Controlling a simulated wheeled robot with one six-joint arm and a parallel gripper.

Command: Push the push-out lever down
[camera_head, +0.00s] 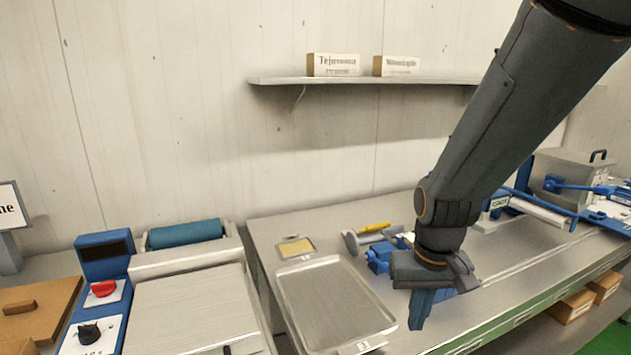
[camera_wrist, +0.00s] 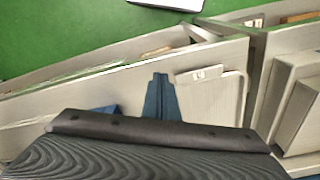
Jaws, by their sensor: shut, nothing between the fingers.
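My gripper (camera_head: 420,308) points down near the front edge of the metal bench (camera_head: 522,238), to the right of the tray. Its blue fingers are shut and empty; they also show in the wrist view (camera_wrist: 160,95). A blue device (camera_head: 379,258) sits on the bench just behind and left of my gripper, which partly hides it. Farther right, a blue lever arm (camera_head: 575,187) reaches out beside a grey metal box (camera_head: 562,170) with a dark handle. I cannot tell for sure which part is the push-out lever.
A shallow metal tray (camera_head: 335,298) lies left of my gripper. A yellow-handled tool (camera_head: 373,227) lies behind the blue device. A blue control box (camera_head: 103,255) and roller machine stand at left. A wall shelf (camera_head: 360,80) holds two boxes. Green floor (camera_wrist: 75,35) lies in front.

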